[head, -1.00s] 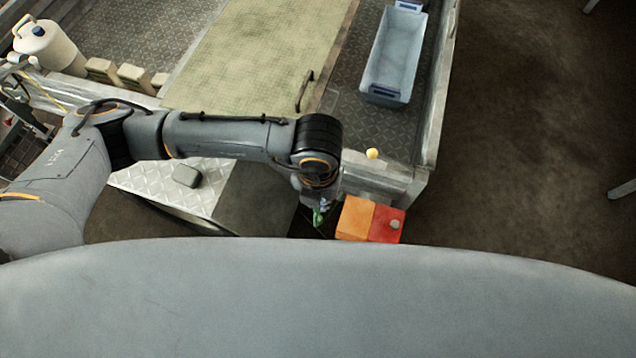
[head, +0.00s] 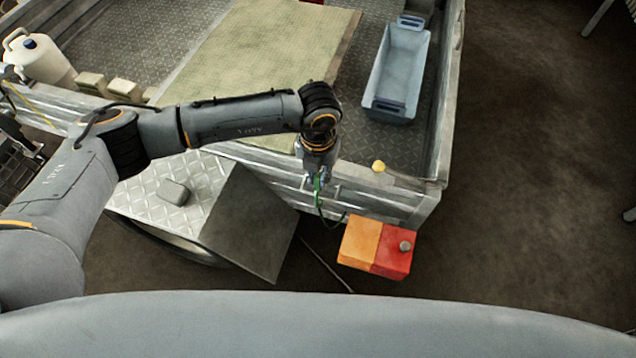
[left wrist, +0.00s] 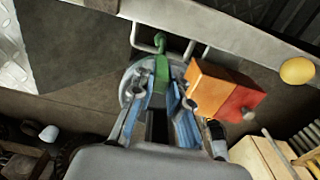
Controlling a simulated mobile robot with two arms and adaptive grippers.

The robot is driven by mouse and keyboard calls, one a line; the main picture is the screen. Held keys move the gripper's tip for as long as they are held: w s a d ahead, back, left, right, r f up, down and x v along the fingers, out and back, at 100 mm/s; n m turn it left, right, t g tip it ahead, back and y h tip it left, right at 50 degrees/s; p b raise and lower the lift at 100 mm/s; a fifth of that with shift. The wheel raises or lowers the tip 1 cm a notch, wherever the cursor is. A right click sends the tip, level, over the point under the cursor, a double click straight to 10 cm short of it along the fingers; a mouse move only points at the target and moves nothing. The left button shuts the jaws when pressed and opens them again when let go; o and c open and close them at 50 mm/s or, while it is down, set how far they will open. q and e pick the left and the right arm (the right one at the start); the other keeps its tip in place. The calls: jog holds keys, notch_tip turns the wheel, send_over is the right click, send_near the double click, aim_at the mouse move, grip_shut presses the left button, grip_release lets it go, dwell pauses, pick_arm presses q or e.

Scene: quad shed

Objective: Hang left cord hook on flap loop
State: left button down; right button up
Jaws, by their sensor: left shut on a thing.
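My left gripper (head: 318,172) hangs at the outer side of the trailer's end flap (head: 375,204). It is shut on a green cord hook (head: 317,186), which also shows between the blue-grey fingers (left wrist: 152,105) in the left wrist view (left wrist: 161,68). A dark cord (head: 333,222) trails below the hook. A metal loop (left wrist: 191,49) stands out from the flap; part of it shows beside the gripper in the head view (head: 338,193). The hook's tip is close to the loop; I cannot tell whether they touch. My right gripper is not in view.
An orange and red box (head: 375,246) is just right of and below the gripper. A yellow knob (head: 378,167) sits on the flap's top edge. A blue bin (head: 398,72) stands in the trailer. A metal fender (head: 160,195) and dark panel (head: 250,225) lie left.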

aim_at(318, 192)
pick_arm(q)
notch_tip(318, 192, down, 2)
jog(key=shift+f, duration=0.1)
jog(key=shift+b, duration=0.3)
jog(key=shift+s+f, duration=0.1)
jog(key=shift+f, duration=0.05)
jog(key=c, duration=1.3)
grip_release()
